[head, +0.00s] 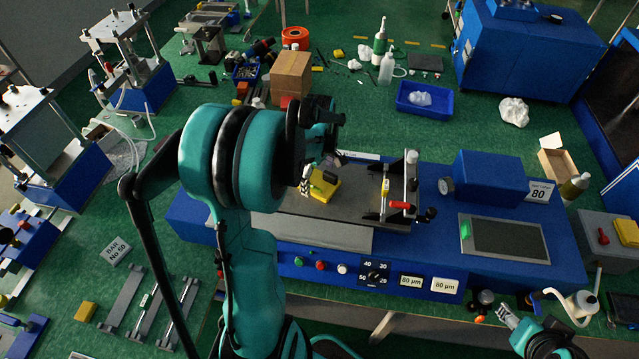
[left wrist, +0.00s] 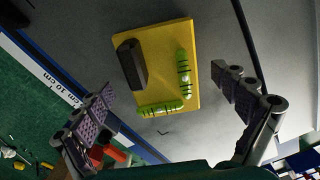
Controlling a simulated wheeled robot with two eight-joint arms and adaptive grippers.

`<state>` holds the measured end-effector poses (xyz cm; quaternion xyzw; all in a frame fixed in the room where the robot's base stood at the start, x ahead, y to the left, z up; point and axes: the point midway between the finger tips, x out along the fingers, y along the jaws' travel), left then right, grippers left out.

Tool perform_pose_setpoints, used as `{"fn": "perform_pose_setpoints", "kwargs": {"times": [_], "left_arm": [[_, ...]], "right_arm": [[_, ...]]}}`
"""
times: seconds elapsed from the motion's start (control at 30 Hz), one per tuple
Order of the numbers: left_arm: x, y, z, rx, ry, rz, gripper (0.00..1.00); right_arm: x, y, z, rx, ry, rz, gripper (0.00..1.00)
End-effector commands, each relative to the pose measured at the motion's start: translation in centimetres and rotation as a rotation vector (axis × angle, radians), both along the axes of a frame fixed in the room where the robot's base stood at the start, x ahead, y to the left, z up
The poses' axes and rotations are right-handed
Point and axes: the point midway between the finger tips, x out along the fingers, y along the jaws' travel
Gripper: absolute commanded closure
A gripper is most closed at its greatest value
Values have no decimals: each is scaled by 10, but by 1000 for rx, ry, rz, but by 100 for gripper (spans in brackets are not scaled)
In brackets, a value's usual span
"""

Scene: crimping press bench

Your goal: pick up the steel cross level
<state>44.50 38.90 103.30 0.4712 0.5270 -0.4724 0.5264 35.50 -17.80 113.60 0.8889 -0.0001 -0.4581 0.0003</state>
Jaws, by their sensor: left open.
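The cross level (head: 325,190) is a yellow plate with a dark block and green vials, lying on the grey bed of the blue press. In the left wrist view the level (left wrist: 165,45) lies ahead between my fingers, with two green vials at right angles. My left gripper (head: 318,174) is over the level in the head view, partly hidden by its own wrist. In the left wrist view my left gripper (left wrist: 163,90) is open, its fingers apart on either side of the level and not touching it. My right gripper (head: 508,318) shows small at the lower right; its jaw state is unclear.
A clamp post with a red handle (head: 400,205) stands on the bed right of the level. A blue housing (head: 488,177) and a screen (head: 505,236) are farther right. A cardboard box (head: 291,74) stands behind my left wrist. The bed's front part is clear.

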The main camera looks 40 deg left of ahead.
Motion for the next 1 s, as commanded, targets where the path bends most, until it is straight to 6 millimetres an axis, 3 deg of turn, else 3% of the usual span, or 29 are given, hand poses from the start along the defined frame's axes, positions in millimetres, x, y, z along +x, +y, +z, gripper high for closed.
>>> {"fn": "perform_pose_setpoints", "kwargs": {"times": [0.27,0.6,0.87,1.0], "left_arm": [[0,0,-4,0,0,0,3],[0,0,-4,0,0,-1,85],[0,0,-1,0,0,-1,85],[0,0,10,0,0,-1,85]], "right_arm": [[0,0,0,0,0,0,45],[0,0,0,0,0,0,45],[0,0,0,0,0,0,45],[0,0,4,0,0,0,45]]}}
